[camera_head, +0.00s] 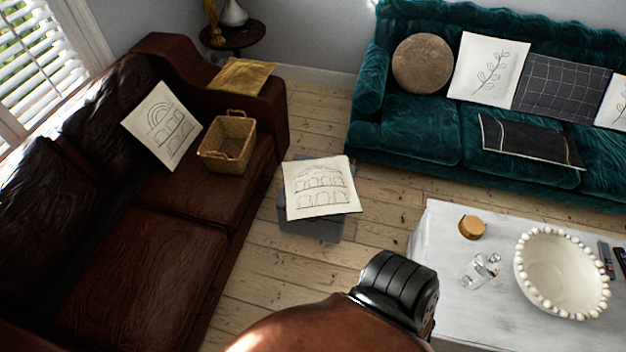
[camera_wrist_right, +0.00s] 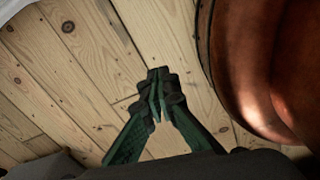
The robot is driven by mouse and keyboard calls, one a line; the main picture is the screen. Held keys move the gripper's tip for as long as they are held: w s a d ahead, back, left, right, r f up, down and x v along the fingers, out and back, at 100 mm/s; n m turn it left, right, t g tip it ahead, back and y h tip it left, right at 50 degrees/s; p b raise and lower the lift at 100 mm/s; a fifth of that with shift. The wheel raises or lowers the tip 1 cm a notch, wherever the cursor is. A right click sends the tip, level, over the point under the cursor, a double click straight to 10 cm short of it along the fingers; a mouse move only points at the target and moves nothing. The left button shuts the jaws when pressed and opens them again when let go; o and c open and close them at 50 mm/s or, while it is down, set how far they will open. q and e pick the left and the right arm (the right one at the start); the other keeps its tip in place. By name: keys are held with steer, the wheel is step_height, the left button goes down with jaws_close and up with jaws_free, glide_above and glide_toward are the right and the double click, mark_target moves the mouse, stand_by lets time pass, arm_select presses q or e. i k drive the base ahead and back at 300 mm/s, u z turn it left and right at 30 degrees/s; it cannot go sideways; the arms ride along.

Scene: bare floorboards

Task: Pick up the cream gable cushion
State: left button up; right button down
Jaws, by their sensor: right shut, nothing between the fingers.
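The cream gable cushion (camera_head: 320,187) is a pale square with a line drawing of a roof over rows of arches. It lies on top of a dark grey box-like stool (camera_head: 312,227) between the two sofas and overhangs the stool's top. Another cream cushion (camera_head: 161,125), drawn with a round arch over smaller arches, leans on the brown sofa. My right gripper (camera_wrist_right: 158,88) shows in the right wrist view, shut and empty above bare floorboards. The cushion is not recognisable in that view. My left gripper is not in view.
A brown leather sofa (camera_head: 130,262) with a wicker basket (camera_head: 228,140) stands left. A teal sofa (camera_head: 410,130) with several cushions stands at the back right. A white table (camera_head: 450,260) at right holds a beaded bowl (camera_head: 560,272) and a glass (camera_head: 480,270). Floorboards between are bare.

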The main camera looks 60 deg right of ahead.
mark_target(323, 186)
steer(key=z, duration=1.7)
